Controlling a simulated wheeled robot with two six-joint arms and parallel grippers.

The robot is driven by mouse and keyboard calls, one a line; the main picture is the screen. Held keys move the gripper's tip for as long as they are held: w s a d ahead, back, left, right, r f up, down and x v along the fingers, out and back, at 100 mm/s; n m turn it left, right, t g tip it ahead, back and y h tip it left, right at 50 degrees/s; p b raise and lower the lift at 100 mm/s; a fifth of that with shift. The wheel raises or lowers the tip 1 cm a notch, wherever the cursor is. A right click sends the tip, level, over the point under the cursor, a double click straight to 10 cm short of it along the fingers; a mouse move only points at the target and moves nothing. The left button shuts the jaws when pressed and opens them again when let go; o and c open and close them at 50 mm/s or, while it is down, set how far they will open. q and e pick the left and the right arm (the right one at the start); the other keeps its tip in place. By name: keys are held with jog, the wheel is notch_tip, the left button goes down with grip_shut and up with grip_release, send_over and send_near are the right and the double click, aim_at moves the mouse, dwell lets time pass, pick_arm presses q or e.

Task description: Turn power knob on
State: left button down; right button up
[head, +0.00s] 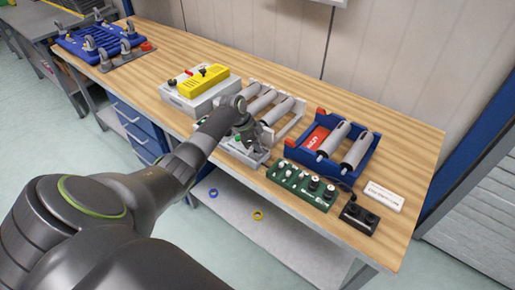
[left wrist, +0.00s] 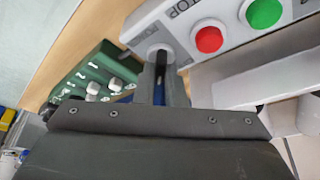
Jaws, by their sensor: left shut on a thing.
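A grey control box (head: 255,157) stands near the front edge of the workbench, in front of the roller unit. In the left wrist view its light panel (left wrist: 232,15) carries a red button (left wrist: 208,38) marked STOP and a green button (left wrist: 263,13). A dark knob (left wrist: 162,57) on a pale round base is on the same panel, left of the red button. My left gripper (head: 244,140) reaches down to the box. In the left wrist view its fingers (left wrist: 162,80) are shut on the knob and partly hide it. The knob's exact turn angle is hard to tell.
A green box with several knobs (head: 302,186) is right of the control box, with a black two-knob box (head: 359,217) beyond it. Behind are a blue tray with rollers (head: 368,160) and a white-and-yellow unit (head: 200,90). A blue rack (head: 103,42) is far left.

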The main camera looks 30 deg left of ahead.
dwell(0.3)
pick_arm(q)
jog(key=c, duration=1.5)
grip_release()
jog(key=shift+r, duration=0.1)
jog(key=b+v, duration=0.3)
jog(key=v, duration=1.4)
jog(key=shift+r+b, duration=0.15)
jog(key=shift+b, duration=0.15)
jog(key=shift+a, duration=0.15)
